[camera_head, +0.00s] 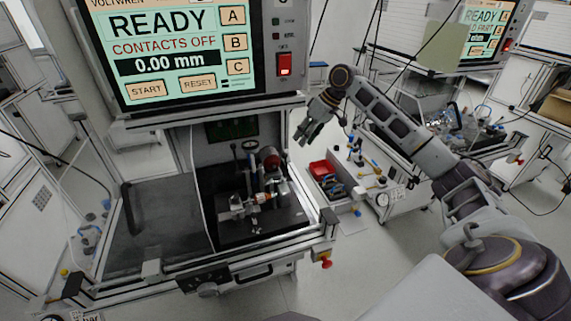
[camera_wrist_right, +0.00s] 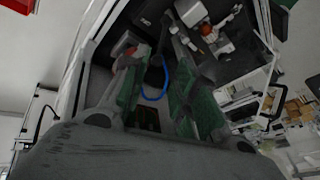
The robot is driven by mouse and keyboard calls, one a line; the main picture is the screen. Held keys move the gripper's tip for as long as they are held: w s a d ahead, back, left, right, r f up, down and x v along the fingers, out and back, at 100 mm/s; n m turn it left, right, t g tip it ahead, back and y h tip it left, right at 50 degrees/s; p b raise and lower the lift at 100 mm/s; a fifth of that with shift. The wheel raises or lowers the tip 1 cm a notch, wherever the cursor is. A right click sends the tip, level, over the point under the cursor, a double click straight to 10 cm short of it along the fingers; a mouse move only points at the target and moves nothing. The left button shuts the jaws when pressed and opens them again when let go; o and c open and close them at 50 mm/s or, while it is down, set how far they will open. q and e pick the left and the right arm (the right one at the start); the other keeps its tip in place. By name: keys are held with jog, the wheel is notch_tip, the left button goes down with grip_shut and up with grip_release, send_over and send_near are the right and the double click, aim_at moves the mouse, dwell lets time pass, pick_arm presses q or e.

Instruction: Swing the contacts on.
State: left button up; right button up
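The test machine's screen (camera_head: 165,50) reads READY, CONTACTS OFF and 0.00 mm. Below it is the open test bay, with a metal fixture (camera_head: 235,208) on a dark plate. An orange-and-copper part (camera_head: 262,197) sits in the fixture. A red round part (camera_head: 270,160) and a dial gauge (camera_head: 250,146) stand behind it. I cannot tell which piece is the contacts' lever. My right gripper (camera_head: 311,132) is outside the bay, to its upper right. In the right wrist view its green-padded fingers (camera_wrist_right: 158,88) are apart, with nothing held between them. My left gripper is out of view.
A red emergency button (camera_head: 325,262) is at the front right corner. A cart with a red bin (camera_head: 322,169) stands to the right. A blue cable (camera_wrist_right: 155,95) shows beyond the fingers in the wrist view.

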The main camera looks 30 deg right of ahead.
aim_at(286, 163)
jog(key=shift+p+x, duration=0.45)
jog(key=shift+x, duration=6.45)
jog(key=shift+c, duration=0.4)
grip_shut()
